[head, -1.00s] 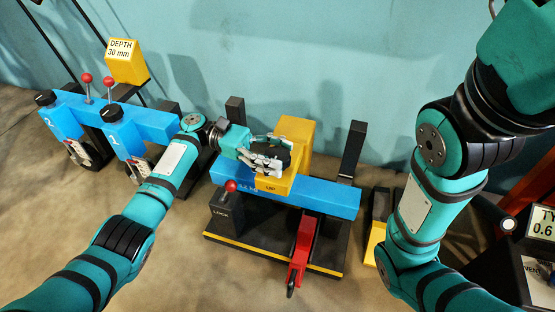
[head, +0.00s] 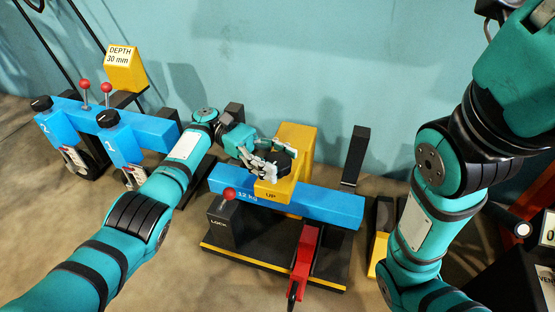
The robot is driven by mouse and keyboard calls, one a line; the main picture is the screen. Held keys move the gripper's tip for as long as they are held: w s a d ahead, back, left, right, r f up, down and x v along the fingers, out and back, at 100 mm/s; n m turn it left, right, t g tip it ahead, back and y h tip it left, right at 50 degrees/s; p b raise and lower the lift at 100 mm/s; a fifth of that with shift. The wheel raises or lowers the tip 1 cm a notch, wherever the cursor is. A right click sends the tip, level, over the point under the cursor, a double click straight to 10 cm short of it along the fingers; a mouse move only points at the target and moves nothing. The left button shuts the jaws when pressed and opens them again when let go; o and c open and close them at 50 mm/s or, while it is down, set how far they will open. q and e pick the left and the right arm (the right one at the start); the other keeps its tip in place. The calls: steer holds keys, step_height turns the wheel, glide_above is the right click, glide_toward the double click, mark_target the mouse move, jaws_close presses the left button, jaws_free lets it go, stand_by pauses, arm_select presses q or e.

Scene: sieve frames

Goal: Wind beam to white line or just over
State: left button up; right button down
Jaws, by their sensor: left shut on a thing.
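The blue beam (head: 335,207), marked 12 kg, lies across a black stand with a yellow-striped front edge (head: 262,262). A yellow block (head: 299,150) marked UP sits at the beam's middle with a dark round knob (head: 283,160) on it. My left gripper (head: 270,165) reaches in from the left and is shut on this knob, its fingers covering part of it. I cannot make out a white line on the stand or its posts. My right arm stands at the right; its gripper is out of view.
A LOCK post with a red-knobbed lever (head: 229,194) stands left of the beam's front. A red handle (head: 303,262) juts forward below the beam. Blue units (head: 125,140) with red-knobbed levers and a yellow DEPTH 30 mm block (head: 124,70) stand at the left.

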mark_target(277, 160)
arm_select(q)
steer(key=shift+f, duration=0.1)
steer(key=o, duration=1.2)
steer(key=shift+c, duration=0.2)
step_height(277, 160, up, 10)
steer(key=shift+r, duration=0.1)
